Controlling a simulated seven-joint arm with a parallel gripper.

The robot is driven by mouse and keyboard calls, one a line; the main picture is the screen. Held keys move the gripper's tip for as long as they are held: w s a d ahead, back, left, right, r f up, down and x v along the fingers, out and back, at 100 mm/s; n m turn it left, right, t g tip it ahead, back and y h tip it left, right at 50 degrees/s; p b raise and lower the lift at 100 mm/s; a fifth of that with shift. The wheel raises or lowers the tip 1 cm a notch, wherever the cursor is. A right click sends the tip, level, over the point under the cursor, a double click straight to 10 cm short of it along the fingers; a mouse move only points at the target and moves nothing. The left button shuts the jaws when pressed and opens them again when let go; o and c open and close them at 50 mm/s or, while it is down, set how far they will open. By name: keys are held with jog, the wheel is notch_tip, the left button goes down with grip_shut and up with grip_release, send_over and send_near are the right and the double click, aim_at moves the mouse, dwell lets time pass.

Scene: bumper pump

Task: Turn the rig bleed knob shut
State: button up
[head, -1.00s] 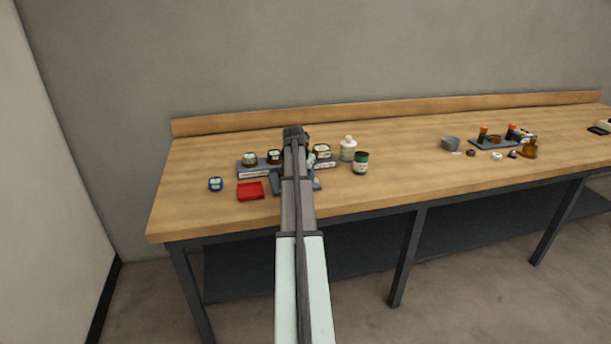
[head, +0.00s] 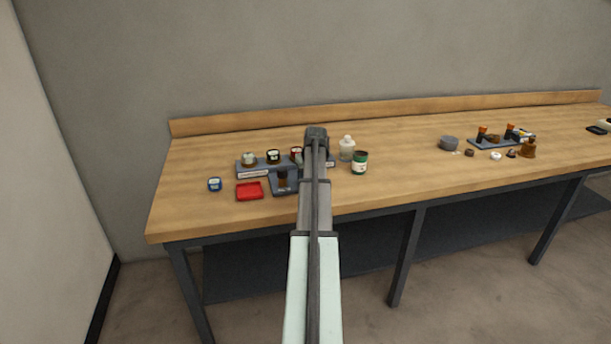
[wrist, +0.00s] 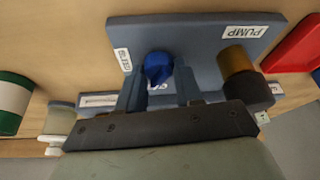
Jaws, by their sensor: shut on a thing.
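The blue bleed knob (wrist: 158,67) is on the blue-grey rig plate (wrist: 195,40), beside a small white label (wrist: 123,59) that seems to read BLEED. My gripper (wrist: 160,72) has one finger on each side of the knob and is shut on it. The brown and dark pump cylinder (wrist: 240,72) stands on the same plate near the PUMP label (wrist: 252,31). In the head view the rig plate (head: 281,188) shows left of my arm, which hides the knob and my fingertips.
A red tray (head: 249,191) and a small blue item (head: 214,184) lie left of the rig. Several jars stand on the raised stand (head: 252,174) behind it. A white bottle (head: 347,149) and a green can (head: 359,162) stand close on the right. The table centre beyond them is clear.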

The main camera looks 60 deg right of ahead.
jog(key=n+y, duration=0.1)
jog(key=n, duration=0.2)
jog(key=n+y, duration=0.1)
jog(key=n, duration=0.1)
jog(key=shift+d+n+t, duration=0.2)
jog(key=shift+n+t, duration=0.2)
dwell(0.4)
jog(key=o, duration=1)
jog(key=shift+o, duration=0.2)
jog(key=shift+s+r, duration=0.1)
jog(key=d+v, duration=0.1)
jog(key=v, duration=1.2)
jog(key=shift+a+r, duration=0.35)
